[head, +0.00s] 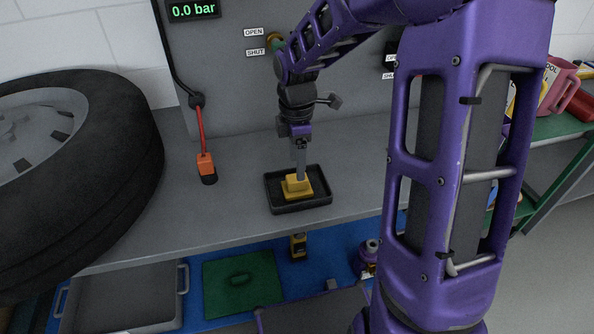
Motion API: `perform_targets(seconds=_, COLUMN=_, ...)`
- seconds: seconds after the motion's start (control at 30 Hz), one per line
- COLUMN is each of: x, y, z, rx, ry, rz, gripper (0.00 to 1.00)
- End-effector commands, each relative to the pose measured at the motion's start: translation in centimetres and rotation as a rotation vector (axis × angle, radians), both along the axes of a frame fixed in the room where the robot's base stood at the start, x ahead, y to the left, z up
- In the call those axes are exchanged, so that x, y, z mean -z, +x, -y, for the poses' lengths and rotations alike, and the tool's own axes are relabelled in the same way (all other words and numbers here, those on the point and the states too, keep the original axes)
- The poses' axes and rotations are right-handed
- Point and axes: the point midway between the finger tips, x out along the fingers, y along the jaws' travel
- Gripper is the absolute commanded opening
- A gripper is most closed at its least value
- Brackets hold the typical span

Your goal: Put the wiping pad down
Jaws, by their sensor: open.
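The yellow wiping pad (297,191) sits in a small black tray (300,207) on the grey bench. My gripper (299,174) points straight down at the top of the pad, with its fingertips at the pad's raised grip. The jaws are open; the small view does not show whether a finger still touches the pad.
A grey panel with a pressure display (194,10) rises behind. Below are a green board (242,295) and grey tray (120,297).

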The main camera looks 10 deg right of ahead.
Motion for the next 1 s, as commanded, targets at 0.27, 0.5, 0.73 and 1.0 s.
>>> perform_targets(seconds=0.27, x=-5.3, y=0.1, z=0.1, rx=0.001, ry=-0.001, rz=0.002, gripper=0.69)
perform_targets(seconds=0.5, x=-6.6, y=0.0, z=0.0, rx=0.001, ry=0.001, rz=0.0, gripper=0.69)
perform_targets(seconds=0.73, x=-6.5, y=0.0, z=0.0, rx=0.001, ry=0.001, rz=-0.001, gripper=0.69)
perform_targets(seconds=1.0, x=-6.4, y=0.1, z=-0.7, rx=0.009, ry=0.009, rz=-0.004, gripper=0.69)
